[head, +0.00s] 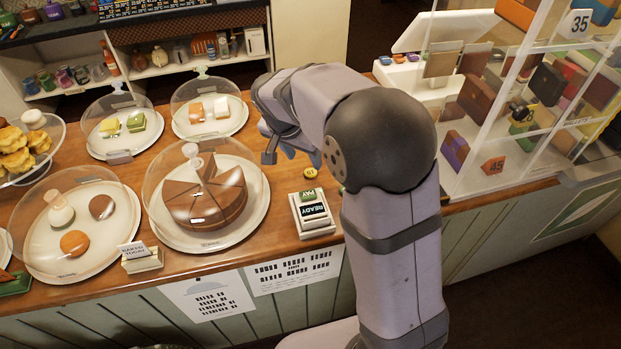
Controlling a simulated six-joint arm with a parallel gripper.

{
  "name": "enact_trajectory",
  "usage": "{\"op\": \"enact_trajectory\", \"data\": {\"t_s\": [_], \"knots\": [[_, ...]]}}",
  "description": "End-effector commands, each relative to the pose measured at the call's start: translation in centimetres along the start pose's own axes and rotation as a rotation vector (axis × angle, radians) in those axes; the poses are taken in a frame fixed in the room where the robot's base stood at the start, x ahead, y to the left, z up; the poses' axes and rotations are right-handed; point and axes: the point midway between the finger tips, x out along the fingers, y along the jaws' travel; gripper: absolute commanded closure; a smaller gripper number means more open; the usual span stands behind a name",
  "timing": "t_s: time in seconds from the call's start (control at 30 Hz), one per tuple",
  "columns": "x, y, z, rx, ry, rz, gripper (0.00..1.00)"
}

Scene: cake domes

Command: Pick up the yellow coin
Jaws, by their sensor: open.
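The yellow coin (310,173) lies flat on the wooden counter, just behind the card stand marked PAY and READY. My gripper (279,158) is above the counter to the left of the coin, between the coin and the large chocolate cake dome. Its fingers are partly hidden behind my own wrist. It is open and I see nothing between its fingers. The coin is apart from my gripper and in plain view.
The glass dome over a chocolate cake (205,196) stands close on the left. The PAY and READY stand (312,213) is in front of the coin. Smaller domes (208,106) stand further back. A clear display case (527,100) stands right. Bare counter (284,185) surrounds the coin.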

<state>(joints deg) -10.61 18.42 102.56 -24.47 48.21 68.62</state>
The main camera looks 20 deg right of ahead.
Motion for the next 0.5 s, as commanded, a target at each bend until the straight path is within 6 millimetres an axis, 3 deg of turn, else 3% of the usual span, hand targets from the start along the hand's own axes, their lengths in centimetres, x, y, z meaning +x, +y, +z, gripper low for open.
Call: {"op": "enact_trajectory", "data": {"t_s": [0.5], "knots": [[2.1,-0.1,-0.1,0.007,0.002,0.0,0.52]]}}
